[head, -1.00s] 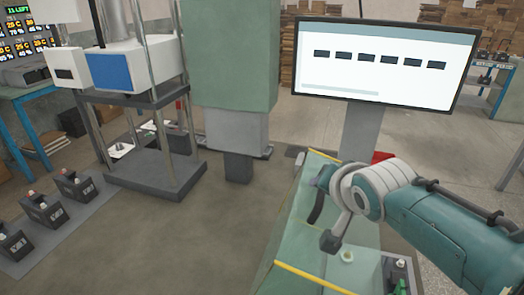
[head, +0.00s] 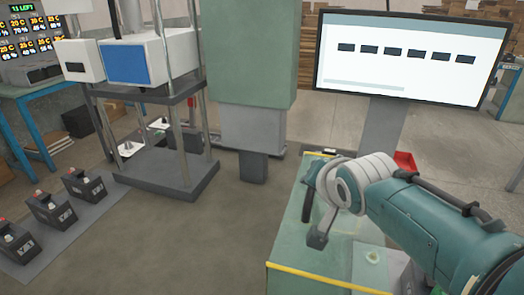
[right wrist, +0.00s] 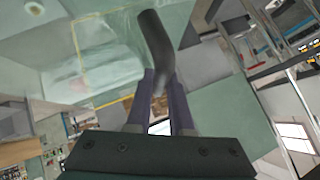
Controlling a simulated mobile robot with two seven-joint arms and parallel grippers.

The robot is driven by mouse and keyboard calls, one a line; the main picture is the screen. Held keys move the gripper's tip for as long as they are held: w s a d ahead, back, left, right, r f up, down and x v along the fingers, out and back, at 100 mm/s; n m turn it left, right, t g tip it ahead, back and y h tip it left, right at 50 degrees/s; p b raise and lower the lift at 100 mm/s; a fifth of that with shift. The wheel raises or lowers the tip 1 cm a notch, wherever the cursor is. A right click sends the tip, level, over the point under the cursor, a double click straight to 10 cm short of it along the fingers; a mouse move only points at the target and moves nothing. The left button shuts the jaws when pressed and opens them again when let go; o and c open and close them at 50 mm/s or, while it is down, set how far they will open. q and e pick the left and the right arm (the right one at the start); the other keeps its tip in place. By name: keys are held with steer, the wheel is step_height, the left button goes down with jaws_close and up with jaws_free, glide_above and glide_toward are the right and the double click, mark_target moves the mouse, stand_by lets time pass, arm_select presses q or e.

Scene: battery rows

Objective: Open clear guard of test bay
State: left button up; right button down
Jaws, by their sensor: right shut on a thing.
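The clear guard (head: 290,238) is a greenish see-through panel over the test bay at the lower right of the head view, with a yellow strip (head: 330,279) along its front edge. It also shows as a pale see-through sheet in the right wrist view (right wrist: 95,55). A dark curved handle (right wrist: 156,45) runs between the fingers of my right gripper (right wrist: 160,85), which is shut on it. In the head view my right wrist hides much of the grip and part of the guard. My left gripper is not in view.
A monitor (head: 410,52) stands behind the bay, with a red tray (head: 404,161) near its foot. A press-like rig (head: 160,160) and several dark batteries (head: 50,209) on a grey mat stand at left. The floor between is clear.

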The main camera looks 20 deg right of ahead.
steer(key=c, duration=0.8)
jaws_free()
steer(key=shift+d, duration=0.1)
steer(key=shift+s+r, duration=0.2)
steer(key=p+v, duration=0.4)
steer(key=v, duration=0.4)
steer(key=shift+s+r, duration=0.4)
steer(key=shift+s, duration=0.1)
